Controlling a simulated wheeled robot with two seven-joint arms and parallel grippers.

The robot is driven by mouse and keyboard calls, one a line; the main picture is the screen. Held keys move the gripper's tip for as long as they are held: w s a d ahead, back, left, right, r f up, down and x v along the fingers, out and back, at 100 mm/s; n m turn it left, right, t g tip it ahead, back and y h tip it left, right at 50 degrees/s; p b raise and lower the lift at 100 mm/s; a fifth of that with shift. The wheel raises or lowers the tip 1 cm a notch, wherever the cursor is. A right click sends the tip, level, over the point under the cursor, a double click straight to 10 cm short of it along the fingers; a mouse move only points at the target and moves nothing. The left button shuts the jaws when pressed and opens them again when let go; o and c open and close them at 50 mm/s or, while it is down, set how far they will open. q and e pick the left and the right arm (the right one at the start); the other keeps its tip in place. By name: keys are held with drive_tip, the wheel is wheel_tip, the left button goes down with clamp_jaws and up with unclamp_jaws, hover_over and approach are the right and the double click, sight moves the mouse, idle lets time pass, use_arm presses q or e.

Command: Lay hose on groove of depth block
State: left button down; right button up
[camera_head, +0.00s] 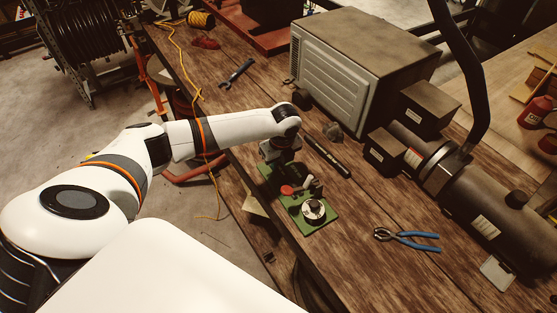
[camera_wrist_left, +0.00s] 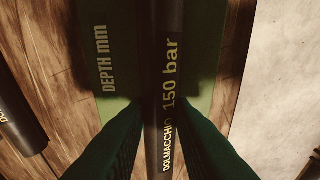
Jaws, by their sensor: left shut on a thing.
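My left gripper (camera_wrist_left: 163,115) is shut on a black hose (camera_wrist_left: 167,60) printed "DOLMACCHIO 150 bar", which runs lengthwise up the left wrist view between the two dark green fingers. Behind the hose is the green depth block (camera_wrist_left: 112,25) marked "DEPTH mm". The hose is over it and roughly in line with its length; I cannot tell whether it touches it, and the groove is hidden. In the head view the left wrist comes down over the far end of the green base (camera_head: 318,222), hiding most of the gripper. My right gripper is not in view.
A second black hose (camera_head: 327,157) lies beside the green base and shows in the left wrist view (camera_wrist_left: 18,115). Blue-handled pliers (camera_head: 415,239), a grey machine (camera_head: 365,55) and a dark cylindrical machine (camera_head: 480,205) are to the right. A wrench (camera_head: 236,74) lies farther back.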

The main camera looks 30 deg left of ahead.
use_arm(q)
drive_tip(key=shift+p, duration=0.3)
idle(0.5)
drive_tip(key=shift+f, duration=0.1)
drive_tip(key=c, duration=1.2)
unclamp_jaws()
drive_tip(key=shift+s, duration=0.1)
drive_tip(key=shift+c, duration=0.2)
drive_tip(key=shift+o, duration=0.4)
wheel_tip(320, 180, up, 3)
drive_tip(key=shift+f+p, duration=0.1)
drive_tip(key=shift+p, duration=0.95)
drive_tip(key=shift+r, duration=2.65)
drive_tip(key=shift+f, duration=0.1)
